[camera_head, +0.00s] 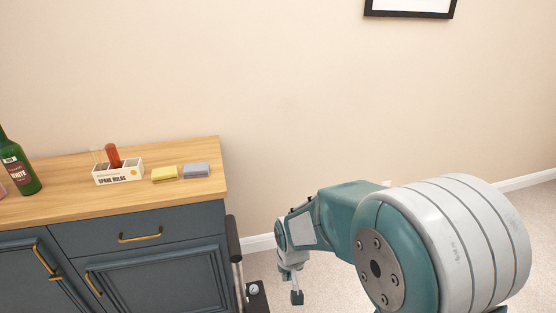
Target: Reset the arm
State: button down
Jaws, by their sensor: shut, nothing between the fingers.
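My arm reaches in from the lower right in the head view, its large teal and white joint close to the camera. The arm bends left and then down to my gripper (297,297), which hangs to the right of the cabinet. The gripper is small in the picture, shut and empty. It is apart from the items on the cabinet top.
The blue cabinet (143,236) with a wooden top stands at left. On it are a green bottle (20,167), a white "SPARE BULBS" box (119,176), a yellow block (164,174) and a grey-blue block (196,170). A dark upright object (235,239) stands beside the cabinet.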

jog(key=s+d+r+m+t, duration=0.1)
jog(key=s+d+r, duration=0.25)
jog(key=r, duration=0.35)
jog(key=s+d+r+t, duration=0.1)
jog(key=s+d+r, duration=0.25)
jog(key=r, duration=0.25)
jog(key=s+d+r+t, duration=0.1)
jog(key=s+d+r, duration=0.2)
jog(key=s, duration=0.2)
jog(key=s+d+r+m, duration=0.1)
jog(key=s+d+r, duration=0.2)
jog(key=s, duration=0.3)
jog(key=shift+r+t+h, duration=0.3)
jog(key=shift+r+t, duration=0.1)
jog(key=shift+r, duration=0.15)
